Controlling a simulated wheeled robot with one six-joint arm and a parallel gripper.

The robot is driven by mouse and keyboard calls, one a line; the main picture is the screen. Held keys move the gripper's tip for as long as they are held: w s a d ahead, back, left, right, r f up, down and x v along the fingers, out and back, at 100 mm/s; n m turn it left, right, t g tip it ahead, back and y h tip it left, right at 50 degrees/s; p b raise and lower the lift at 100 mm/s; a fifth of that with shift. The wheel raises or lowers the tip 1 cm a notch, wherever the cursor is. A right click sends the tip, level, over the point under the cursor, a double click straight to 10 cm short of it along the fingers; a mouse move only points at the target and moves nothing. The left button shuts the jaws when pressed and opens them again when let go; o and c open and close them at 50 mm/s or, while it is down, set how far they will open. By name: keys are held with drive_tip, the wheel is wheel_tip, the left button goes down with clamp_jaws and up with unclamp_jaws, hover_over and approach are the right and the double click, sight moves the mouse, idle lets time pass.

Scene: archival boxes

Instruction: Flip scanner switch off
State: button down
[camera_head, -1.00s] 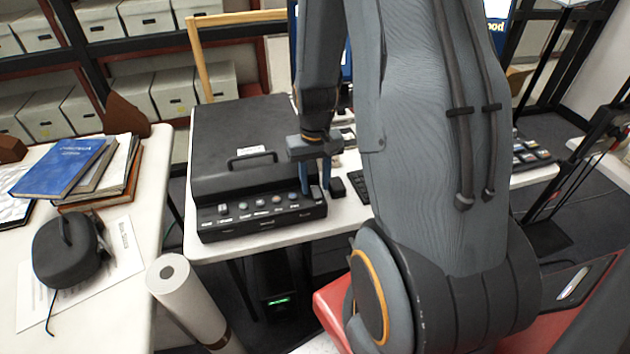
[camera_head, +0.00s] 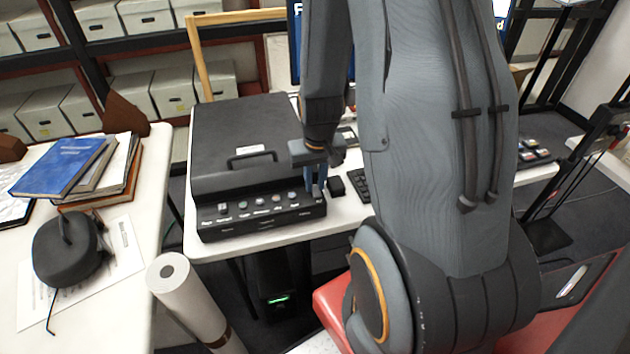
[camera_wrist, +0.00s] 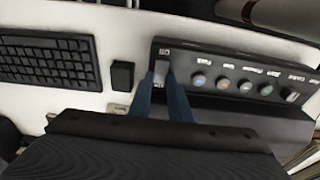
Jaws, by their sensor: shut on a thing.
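The scanner (camera_head: 235,128) is a black box with a handle on its lid and a front panel of coloured buttons. My gripper (camera_head: 316,188) is lowered over the right end of that panel, its blue fingers pointing down. In the wrist view the scanner's panel (camera_wrist: 235,68) shows labelled buttons, and the two blue fingers (camera_wrist: 162,84) reach the panel's end on either side of the light-coloured switch (camera_wrist: 161,71). A label reading "Off" shows just beyond the switch. The fingers are shut on the switch; its exact tilt is partly hidden between them.
A small black block (camera_wrist: 122,75) and a keyboard (camera_wrist: 48,62) lie beside the scanner on the white table. Books (camera_head: 75,168) and a dark rounded device (camera_head: 66,250) are on the left table. A paper roll (camera_head: 185,295) stands between the tables.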

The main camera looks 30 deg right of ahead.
sight(316, 192)
drive_tip(key=c, duration=1.6)
unclamp_jaws()
drive_tip(key=shift+c, duration=0.2)
drive_tip(key=shift+r, duration=0.15)
wheel_tip(316, 192, up, 8)
drive_tip(key=s, duration=0.1)
drive_tip(key=shift+a+f+b, duration=0.2)
drive_tip(key=shift+f+b, duration=0.05)
drive_tip(key=shift+b, duration=0.2)
drive_tip(key=s+a+r+n, duration=0.1)
drive_tip(key=s+a+r, duration=0.1)
drive_tip(key=a, duration=0.4)
drive_tip(key=s+a+r+n, duration=0.2)
drive_tip(key=s+a, duration=0.2)
drive_tip(key=a, duration=0.2)
drive_tip(key=shift+s+a+r, duration=0.2)
drive_tip(key=shift+a+r, duration=0.05)
drive_tip(key=shift+r, duration=0.15)
drive_tip(key=shift+c, duration=0.6)
